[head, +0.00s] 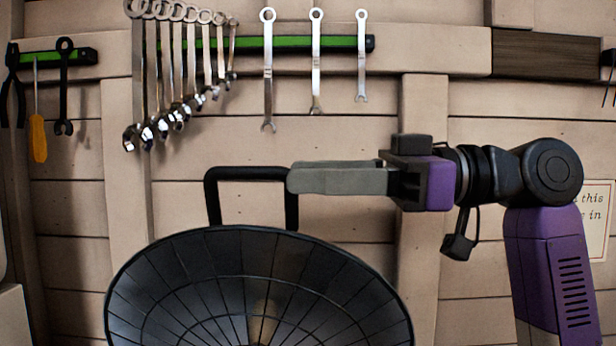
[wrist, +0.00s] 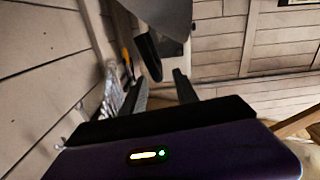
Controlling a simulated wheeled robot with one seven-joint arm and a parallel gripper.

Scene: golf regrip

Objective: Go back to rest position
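My gripper (head: 292,178) is level in the head view and points left, with its grey fingers seen side-on. In the wrist view its two dark fingers (wrist: 160,78) stand apart, with nothing visible held between them. In the head view the fingertips overlap the upper right corner of a black handle frame (head: 212,190) on a dark round wire-guarded dish (head: 150,270). In the wrist view a black bar (wrist: 148,58) shows close beyond the fingertips, below a grey surface (wrist: 165,14). I cannot tell whether the fingers touch the frame.
A plank wall (head: 70,210) stands behind. Several wrenches (head: 268,75) hang on a green and black strip (head: 340,43). Pliers (head: 14,85) and an orange-handled screwdriver (head: 39,138) hang at the left. A paper sign (head: 598,222) shows behind my arm at the right.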

